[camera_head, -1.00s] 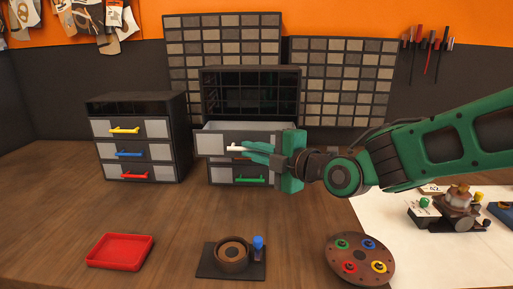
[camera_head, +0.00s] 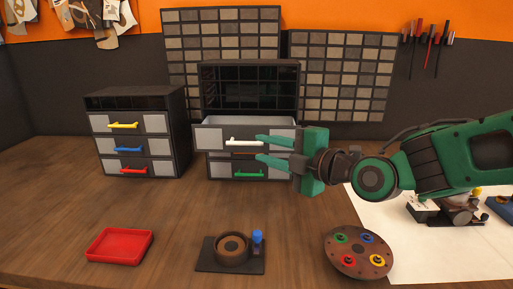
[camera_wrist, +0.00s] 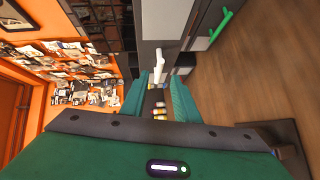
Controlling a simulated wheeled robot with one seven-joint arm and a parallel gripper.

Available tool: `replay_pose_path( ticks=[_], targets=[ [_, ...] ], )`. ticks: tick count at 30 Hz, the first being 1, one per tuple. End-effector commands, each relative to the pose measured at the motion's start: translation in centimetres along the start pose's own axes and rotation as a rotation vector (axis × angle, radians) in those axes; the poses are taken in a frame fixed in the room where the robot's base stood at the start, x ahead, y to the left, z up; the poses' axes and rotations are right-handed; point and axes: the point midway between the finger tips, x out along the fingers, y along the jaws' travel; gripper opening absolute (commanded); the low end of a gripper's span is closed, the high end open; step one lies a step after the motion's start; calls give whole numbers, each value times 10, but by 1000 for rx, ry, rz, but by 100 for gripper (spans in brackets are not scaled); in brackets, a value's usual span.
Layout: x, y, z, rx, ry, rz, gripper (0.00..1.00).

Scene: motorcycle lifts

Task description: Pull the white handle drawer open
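The white handle (camera_head: 244,142) is on the front of the top drawer (camera_head: 213,139) of the right cabinet. That drawer is pulled out, and its light inside shows behind the front. My gripper (camera_head: 263,148) is open and empty, to the right of the white handle, with its two green fingers pointing left towards it. In the wrist view, the white handle (camera_wrist: 183,63) is just beyond the spread fingertips (camera_wrist: 164,88), apart from them.
A lower drawer with a green handle (camera_head: 249,174) is below. A left cabinet (camera_head: 137,97) has yellow, blue and red handles. A red tray (camera_head: 120,246), a round holder on a base (camera_head: 232,250) and a brown disc (camera_head: 358,256) with coloured knobs are in front. The wooden table between is clear.

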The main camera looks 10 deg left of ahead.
Motion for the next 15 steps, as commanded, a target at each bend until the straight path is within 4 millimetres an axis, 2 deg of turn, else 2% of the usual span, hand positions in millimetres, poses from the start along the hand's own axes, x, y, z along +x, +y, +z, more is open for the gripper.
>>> replay_pose_path(
  ticks=[1,6,10,15],
  targets=[
    [-11,0,1,0,-4,1,28],
    [-38,0,1,1,-3,1,28],
    [-50,0,1,0,-2,0,28],
    [-55,-1,1,1,0,-1,28]
  ],
)
